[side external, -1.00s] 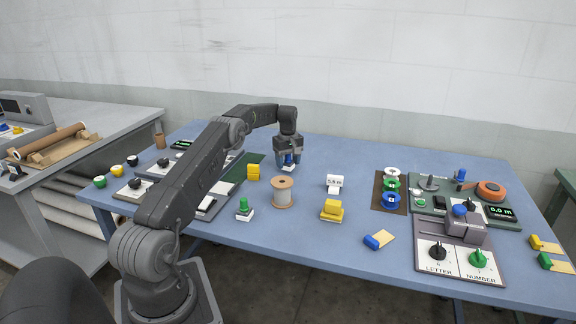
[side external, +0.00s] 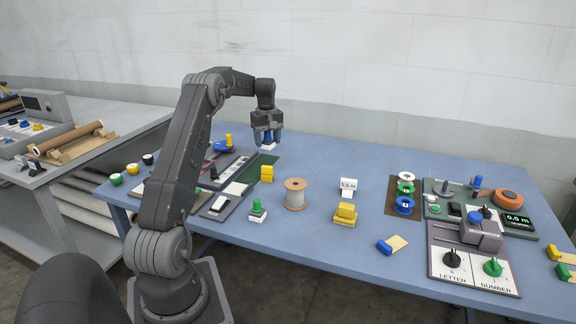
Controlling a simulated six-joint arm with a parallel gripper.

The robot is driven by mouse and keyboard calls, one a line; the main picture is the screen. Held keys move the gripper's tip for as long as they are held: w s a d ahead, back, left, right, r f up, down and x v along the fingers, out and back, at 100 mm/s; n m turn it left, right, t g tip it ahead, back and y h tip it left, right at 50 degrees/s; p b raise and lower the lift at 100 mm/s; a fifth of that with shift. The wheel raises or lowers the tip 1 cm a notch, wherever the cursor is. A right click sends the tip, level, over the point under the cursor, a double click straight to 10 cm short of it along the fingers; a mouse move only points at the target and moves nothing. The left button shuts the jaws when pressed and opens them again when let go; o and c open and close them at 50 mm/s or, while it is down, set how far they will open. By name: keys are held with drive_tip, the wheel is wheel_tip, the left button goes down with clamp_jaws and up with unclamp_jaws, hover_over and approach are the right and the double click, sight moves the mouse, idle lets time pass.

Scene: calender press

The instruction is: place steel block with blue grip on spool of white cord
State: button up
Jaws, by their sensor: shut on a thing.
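My gripper (side external: 267,137) is above the back left part of the blue table. It is shut on the blue grip of the steel block (side external: 268,147), whose pale base shows below the fingers. The block hangs above the table, near the back end of the dark green mat. The spool of white cord (side external: 295,195) stands upright on the table, nearer the camera and a little to the right of my gripper. Its tan top flange shows and nothing lies on it.
A yellow block (side external: 267,173) stands left of the spool, and a green-gripped block (side external: 257,210) stands in front of it. The table's back middle is clear.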

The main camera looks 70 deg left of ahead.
drive_tip(key=s+d+r+n, duration=0.1)
drive_tip(key=s+d+r, duration=0.25)
drive_tip(key=d, duration=0.35)
drive_tip(key=s+d+r+n, duration=0.1)
drive_tip(key=s+d+r, duration=0.2)
drive_tip(key=s+d, duration=0.3)
hover_over(296, 184)
drive_tip(key=f, duration=0.6)
drive_tip(key=shift+a+f, duration=0.2)
drive_tip(key=shift+f, duration=2.05)
drive_tip(key=shift+f, duration=0.1)
drive_tip(key=o, duration=1)
